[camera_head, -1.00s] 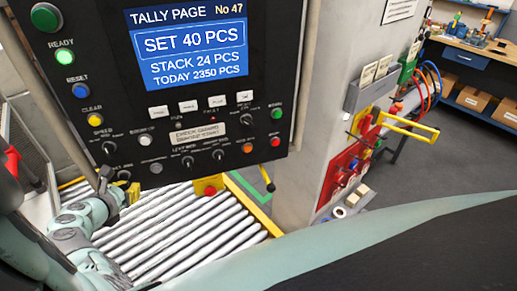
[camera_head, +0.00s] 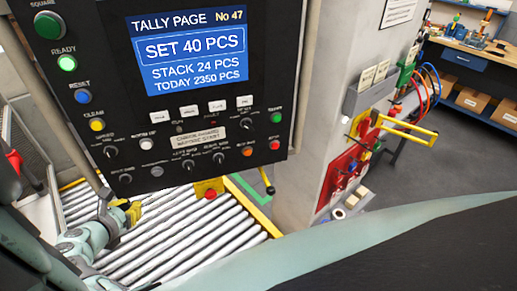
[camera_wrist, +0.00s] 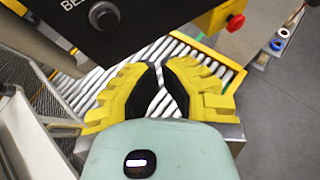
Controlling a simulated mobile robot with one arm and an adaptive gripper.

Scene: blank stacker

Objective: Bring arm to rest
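My gripper (camera_head: 134,211) is in the lower left of the head view, small and in front of the roller conveyor, below the control panel (camera_head: 190,105). In the wrist view my gripper (camera_wrist: 161,72) shows two yellow fingers with black pads. A narrow gap lies between the pads, with rollers visible through it, and nothing is held. My arm (camera_head: 88,238) is bent low at the left of the head view. The panel's lower edge also shows close beyond the fingers in the wrist view (camera_wrist: 120,25).
The roller conveyor (camera_head: 185,240) lies below the panel. A yellow box with a red button (camera_head: 208,190) stands at its far end. A grey post (camera_head: 310,110) with a yellow handle (camera_head: 405,128) is at right. Grey floor (camera_head: 430,180) is open beyond it, before a workbench.

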